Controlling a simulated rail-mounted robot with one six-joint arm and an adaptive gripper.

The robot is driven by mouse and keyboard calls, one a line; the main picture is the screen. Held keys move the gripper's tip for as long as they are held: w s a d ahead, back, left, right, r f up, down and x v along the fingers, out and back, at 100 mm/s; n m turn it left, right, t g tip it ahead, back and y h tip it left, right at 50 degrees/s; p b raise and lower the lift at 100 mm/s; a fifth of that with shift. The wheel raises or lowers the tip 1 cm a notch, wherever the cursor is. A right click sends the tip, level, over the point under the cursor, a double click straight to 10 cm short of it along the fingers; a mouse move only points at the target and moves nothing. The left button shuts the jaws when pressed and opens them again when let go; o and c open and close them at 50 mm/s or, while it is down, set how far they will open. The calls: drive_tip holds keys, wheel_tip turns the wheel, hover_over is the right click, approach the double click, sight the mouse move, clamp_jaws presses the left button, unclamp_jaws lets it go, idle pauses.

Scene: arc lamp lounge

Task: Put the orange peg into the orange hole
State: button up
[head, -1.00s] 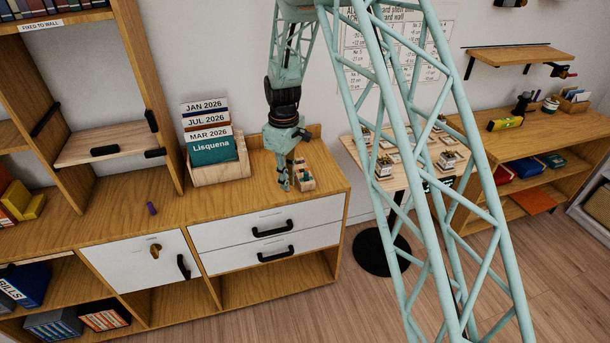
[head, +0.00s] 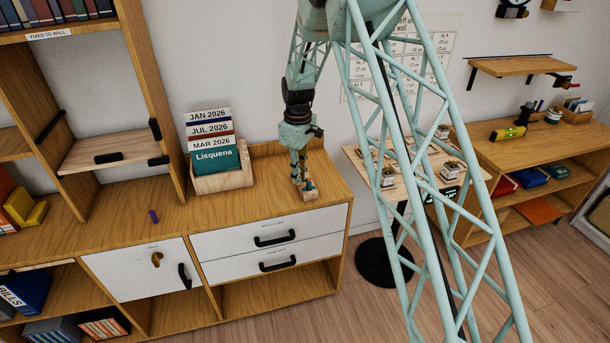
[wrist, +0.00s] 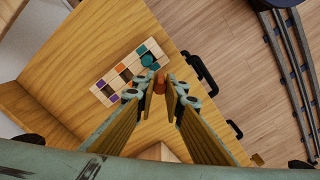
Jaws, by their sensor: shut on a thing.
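My gripper (wrist: 160,84) is shut on the orange peg (wrist: 159,81), which shows between the fingertips in the wrist view. The pale wooden hole block (wrist: 106,91) lies on the cabinet top, up and left of the fingertips in that view. It has coloured squares and dark holes; a round teal peg (wrist: 147,60) stands at its right end. I cannot tell how high the orange peg is above the block or whether they touch. In the head view my gripper (head: 301,184) points down by the block (head: 310,192), partly covering it; the peg is not clear there.
A purple peg (head: 153,215) lies on the cabinet top (head: 120,225) to the left. The cabinet top's front is mostly clear.

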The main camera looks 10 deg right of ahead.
drive_tip(key=shift+w+d+f, duration=0.1)
drive_tip(key=shift+w+d, duration=0.4)
drive_tip(key=shift+w, duration=0.3)
drive_tip(key=shift+w+d+f, duration=0.1)
drive_tip(key=shift+w+d, duration=0.4)
drive_tip(key=shift+w, duration=0.35)
drive_tip(key=shift+w+d+f, duration=0.1)
drive_tip(key=shift+w+d, duration=0.4)
drive_tip(key=shift+w, duration=0.3)
drive_tip(key=shift+w, duration=0.1)
drive_tip(key=shift+w+d, duration=0.2)
drive_tip(key=shift+f+b, duration=0.3)
drive_tip(key=shift+f, duration=1.45)
drive_tip(key=shift+f, duration=0.2)
drive_tip(key=o, duration=0.7)
drive_tip(key=shift+c, duration=0.2)
drive_tip(key=shift+w+r, duration=0.1)
drive_tip(key=shift+r, duration=0.1)
wheel_tip(320, 180, up, 12)
drive_tip(key=p, duration=0.1)
